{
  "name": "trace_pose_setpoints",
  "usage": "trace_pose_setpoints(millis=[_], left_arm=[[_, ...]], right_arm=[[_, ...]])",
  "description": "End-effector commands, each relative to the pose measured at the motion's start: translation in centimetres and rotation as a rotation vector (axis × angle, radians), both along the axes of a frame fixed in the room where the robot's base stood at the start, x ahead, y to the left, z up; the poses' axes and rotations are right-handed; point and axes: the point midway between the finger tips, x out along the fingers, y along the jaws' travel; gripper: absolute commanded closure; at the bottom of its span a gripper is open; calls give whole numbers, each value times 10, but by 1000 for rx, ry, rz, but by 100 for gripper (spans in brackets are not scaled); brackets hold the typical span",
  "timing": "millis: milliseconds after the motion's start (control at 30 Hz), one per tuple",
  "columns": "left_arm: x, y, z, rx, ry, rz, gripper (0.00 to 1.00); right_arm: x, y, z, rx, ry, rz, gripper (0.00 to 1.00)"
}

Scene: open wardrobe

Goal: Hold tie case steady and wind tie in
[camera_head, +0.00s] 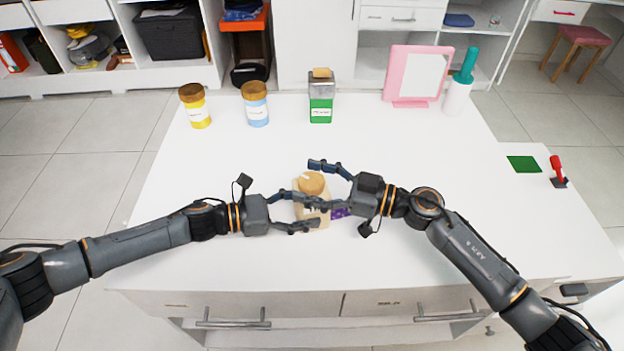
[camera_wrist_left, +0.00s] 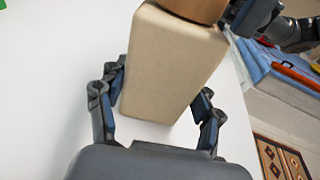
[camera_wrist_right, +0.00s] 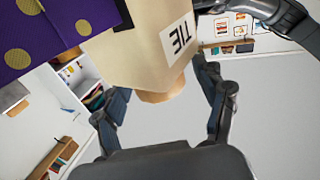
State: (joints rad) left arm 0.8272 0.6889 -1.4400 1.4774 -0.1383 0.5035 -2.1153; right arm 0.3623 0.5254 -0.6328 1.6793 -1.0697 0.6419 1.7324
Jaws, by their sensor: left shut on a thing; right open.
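The tie case, a beige block (camera_head: 316,222) with a brown round knob (camera_head: 311,183), stands on the white table. My left gripper (camera_head: 310,213) is shut on the case body from the left; the body fills the space between its fingers in the left wrist view (camera_wrist_left: 168,70). My right gripper (camera_head: 311,184) is open, with its fingers on either side of the knob (camera_wrist_right: 160,96); contact is unclear. The purple tie with gold dots (camera_wrist_right: 50,35) hangs out of the case beside the "TIE" label (camera_wrist_right: 178,40). In the head view, fingers partly hide the case and tie.
A green pad (camera_head: 523,163) and a red-handled tool (camera_head: 558,172) lie at right.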

Motion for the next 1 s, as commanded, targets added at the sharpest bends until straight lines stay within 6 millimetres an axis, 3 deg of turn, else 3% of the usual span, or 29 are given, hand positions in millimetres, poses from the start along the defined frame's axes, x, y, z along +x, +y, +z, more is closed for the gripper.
trace_pose_setpoints(millis=[100,300,400,733,1000], left_arm=[[0,0,-1,1,1,1,59],[0,0,-1,1,1,1,59],[0,0,-1,1,1,0,59],[0,0,-1,1,0,0,59],[-1,0,-1,1,1,-2,59]], right_arm=[[0,0,0,0,0,0,28],[0,0,0,0,0,0,69],[0,0,0,0,0,0,84],[0,0,0,-3,-1,-45,84],[-2,2,2,-1,-6,-210,84]])
